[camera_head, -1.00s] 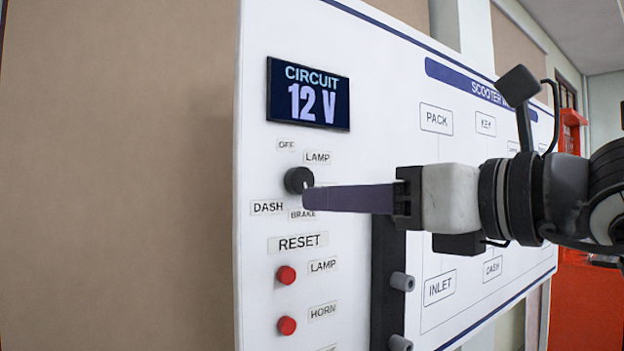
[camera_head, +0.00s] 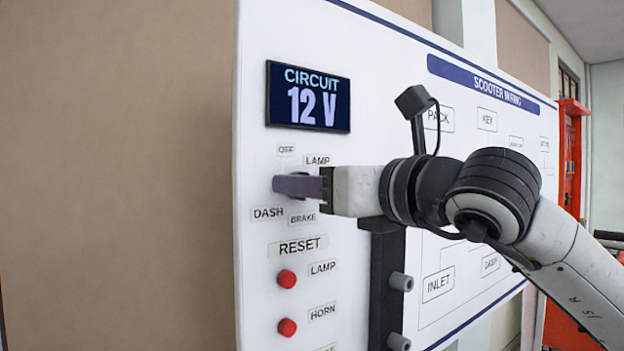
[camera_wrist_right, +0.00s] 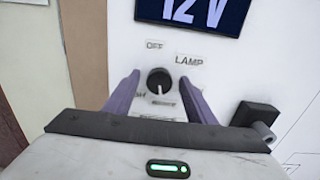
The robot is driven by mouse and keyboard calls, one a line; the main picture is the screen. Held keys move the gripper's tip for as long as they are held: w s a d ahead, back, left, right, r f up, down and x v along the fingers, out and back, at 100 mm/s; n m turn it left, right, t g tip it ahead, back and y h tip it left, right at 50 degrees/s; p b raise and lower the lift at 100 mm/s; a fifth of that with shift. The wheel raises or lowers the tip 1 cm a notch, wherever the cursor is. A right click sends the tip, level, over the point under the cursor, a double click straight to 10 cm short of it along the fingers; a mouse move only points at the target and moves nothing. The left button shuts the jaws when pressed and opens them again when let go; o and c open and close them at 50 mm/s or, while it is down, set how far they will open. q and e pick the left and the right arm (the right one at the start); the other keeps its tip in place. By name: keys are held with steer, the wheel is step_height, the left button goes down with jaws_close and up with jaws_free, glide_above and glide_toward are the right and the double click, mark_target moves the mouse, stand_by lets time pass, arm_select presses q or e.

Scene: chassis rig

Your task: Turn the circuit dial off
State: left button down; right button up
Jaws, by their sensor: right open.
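The circuit dial, a black round knob (camera_wrist_right: 158,82) with a light pointer mark, shows in the right wrist view below the OFF label (camera_wrist_right: 154,45). Its mark points down, away from OFF, toward the lower labels. In the head view the dial is hidden behind my right gripper (camera_head: 278,186). That gripper is open, with one purple finger on each side of the dial; in the wrist view (camera_wrist_right: 160,90) gaps show between the fingers and the knob. The circuit display (camera_head: 308,97) above reads 12 V. My left gripper is not in view.
Red LAMP (camera_head: 287,279) and HORN (camera_head: 287,327) reset buttons sit below the dial on the white board. A dark vertical rail (camera_head: 386,285) with grey knobs stands to their right. A black block (camera_wrist_right: 256,118) juts out right of the gripper in the wrist view.

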steer(key=c, duration=1)
steer(key=shift+c, duration=0.2)
